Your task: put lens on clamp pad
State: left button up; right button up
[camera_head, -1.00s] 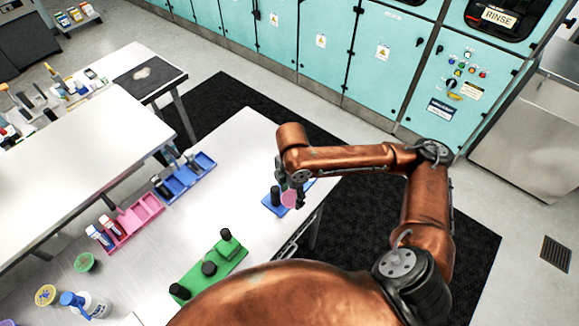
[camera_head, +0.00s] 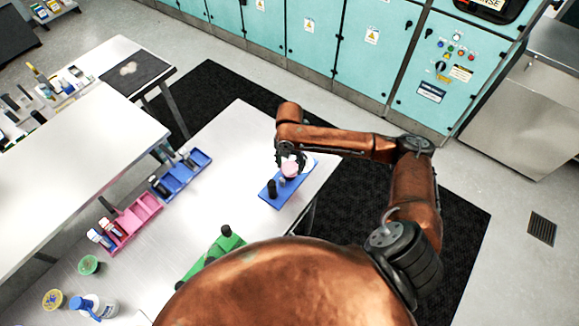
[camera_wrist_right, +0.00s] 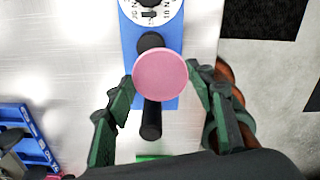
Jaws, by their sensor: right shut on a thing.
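The pink round disc, which looks like the lens (camera_head: 290,169), is in my right gripper (camera_head: 289,157). In the right wrist view the disc (camera_wrist_right: 161,76) sits face-on between the two green fingertips (camera_wrist_right: 161,84), which touch or nearly touch its sides. It is over a blue stand (camera_head: 282,187), which also shows in the right wrist view (camera_wrist_right: 173,45). The stand carries a black post (camera_head: 272,188) and a white dial (camera_wrist_right: 150,14). The disc hides part of the stand, and I cannot tell whether it touches anything below. My left gripper is out of view.
A green fixture (camera_head: 226,242) with black knobs stands nearer, partly hidden by my copper body. A blue tray (camera_head: 182,176), a pink rack (camera_head: 132,218), a green-lidded jar (camera_head: 88,265) and a bottle (camera_head: 97,306) stand to the left. Bare tabletop (camera_head: 235,150) lies around the blue stand.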

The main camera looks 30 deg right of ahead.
aim_at(290, 163)
jog(key=w+f, duration=0.1)
jog(key=w+d+f, duration=0.1)
jog(key=shift+f, duration=0.3)
notch_tip(290, 163, down, 3)
jog(key=shift+d+p, duration=0.1)
jog(key=shift+p, duration=0.55)
jog(key=shift+f, duration=0.15)
jog(key=o, duration=0.9)
jog(key=shift+f, duration=0.1)
notch_tip(290, 163, up, 12)
jog(key=shift+r+b, duration=0.15)
jog(key=shift+b, duration=0.75)
